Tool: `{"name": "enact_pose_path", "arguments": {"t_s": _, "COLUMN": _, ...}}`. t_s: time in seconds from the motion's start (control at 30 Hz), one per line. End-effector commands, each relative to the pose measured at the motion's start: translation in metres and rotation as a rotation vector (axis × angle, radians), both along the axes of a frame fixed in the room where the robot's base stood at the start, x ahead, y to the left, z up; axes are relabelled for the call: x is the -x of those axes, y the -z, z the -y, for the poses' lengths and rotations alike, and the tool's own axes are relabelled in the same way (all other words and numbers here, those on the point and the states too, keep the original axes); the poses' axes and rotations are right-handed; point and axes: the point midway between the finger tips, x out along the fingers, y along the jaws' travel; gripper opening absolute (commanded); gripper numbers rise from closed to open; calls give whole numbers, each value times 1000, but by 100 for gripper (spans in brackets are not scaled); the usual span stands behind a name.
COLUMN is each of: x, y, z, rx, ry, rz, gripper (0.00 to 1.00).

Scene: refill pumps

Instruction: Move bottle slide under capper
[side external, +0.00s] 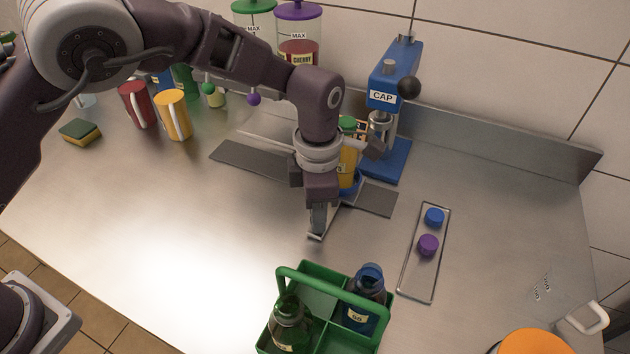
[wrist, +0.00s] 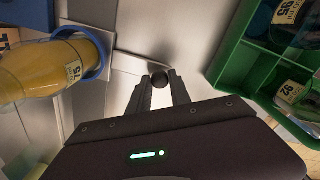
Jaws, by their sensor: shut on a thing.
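The bottle slide is a blue ring holder (wrist: 104,62) with a pale arm ending in a dark round knob (wrist: 158,80). A yellow bottle (wrist: 50,70) labelled 75 sits in the ring; it also shows in the side view (side external: 348,165), partly behind my wrist, below a green cap (side external: 347,123). My gripper (side external: 318,228) is low over the bench, its fingers shut on the knob, as the wrist view (wrist: 160,88) shows. The blue capper (side external: 390,75) marked CAP stands behind and right of the bottle. The exact alignment of bottle and capper head is hidden by my arm.
A grey strip (side external: 245,158) runs along the bench beneath the slide. A green caddy (side external: 318,283) with bottles stands in front. A tray (side external: 416,277) with a blue and a purple cap lies right. Mugs (side external: 174,115) and a sponge (side external: 80,132) stand left. The bench's left front is clear.

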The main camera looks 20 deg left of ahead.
Motion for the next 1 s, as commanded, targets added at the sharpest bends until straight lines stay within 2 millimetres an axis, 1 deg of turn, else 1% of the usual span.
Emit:
{"name": "enact_pose_path", "arguments": {"t_s": 0.03, "x": 0, "y": -1, "z": 6, "rx": 1, "ry": 3, "rz": 2, "gripper": 0}}
{"name": "enact_pose_path", "arguments": {"t_s": 0.1, "x": 0, "y": -1, "z": 10, "rx": 1, "ry": 2, "rz": 1, "gripper": 0}}
{"name": "enact_pose_path", "arguments": {"t_s": 0.27, "x": 0, "y": 0, "z": 16, "rx": 1, "ry": 1, "rz": 1, "gripper": 0}}
{"name": "enact_pose_path", "arguments": {"t_s": 0.6, "x": 0, "y": 0, "z": 50, "rx": 1, "ry": 3, "rz": 2, "gripper": 0}}
{"name": "enact_pose_path", "arguments": {"t_s": 0.7, "x": 0, "y": -1, "z": 57, "rx": 1, "ry": 1, "rz": 2, "gripper": 0}}
{"name": "enact_pose_path", "arguments": {"t_s": 0.97, "x": 0, "y": -1, "z": 59, "rx": 1, "ry": 0, "rz": 0, "gripper": 0}}
{"name": "enact_pose_path", "arguments": {"t_s": 1.0, "x": 0, "y": -1, "z": 59, "rx": 1, "ry": 0, "rz": 0, "gripper": 32}}
